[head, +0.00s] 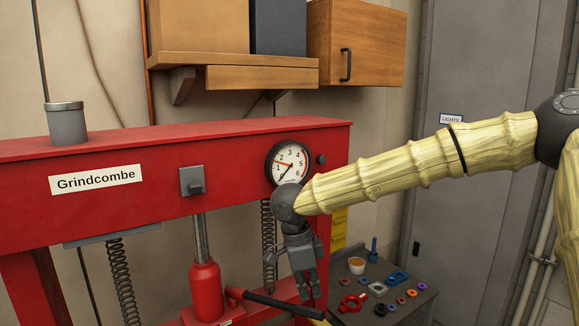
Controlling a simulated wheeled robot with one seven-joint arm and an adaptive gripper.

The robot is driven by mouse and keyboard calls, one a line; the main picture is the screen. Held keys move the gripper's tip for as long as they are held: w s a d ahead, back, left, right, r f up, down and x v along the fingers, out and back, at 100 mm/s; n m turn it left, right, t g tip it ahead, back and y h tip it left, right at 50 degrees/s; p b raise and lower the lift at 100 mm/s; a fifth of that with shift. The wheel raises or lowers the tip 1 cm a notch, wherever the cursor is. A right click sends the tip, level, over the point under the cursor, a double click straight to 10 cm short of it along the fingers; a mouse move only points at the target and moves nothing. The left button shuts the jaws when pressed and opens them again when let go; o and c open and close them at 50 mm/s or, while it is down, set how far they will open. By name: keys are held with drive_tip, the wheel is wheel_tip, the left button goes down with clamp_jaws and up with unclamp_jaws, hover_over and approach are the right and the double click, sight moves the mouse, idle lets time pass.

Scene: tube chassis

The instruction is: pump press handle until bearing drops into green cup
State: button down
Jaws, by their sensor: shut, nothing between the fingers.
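The red press frame (230,145) fills the left and middle of the head view, with a dial gauge (288,165) on its beam. A red bottle jack (205,290) stands under the beam. Its black pump handle (280,305) slants down to the right from a red socket. My gripper (308,290) points down, shut and empty, just above the handle; I cannot tell whether it touches it. The bearing and the green cup do not show; the lower part of the press is cut off by the picture's edge.
A grey bench (390,290) at the right holds several coloured small parts, an orange-white cup (356,265) and a red clamp-like part (353,303). A wooden cabinet (357,42) hangs above the press. A grey door (480,150) stands behind my arm.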

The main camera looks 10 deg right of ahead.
wheel_tip(320, 180, up, 5)
drive_tip(key=shift+f, duration=0.1)
idle(0.4)
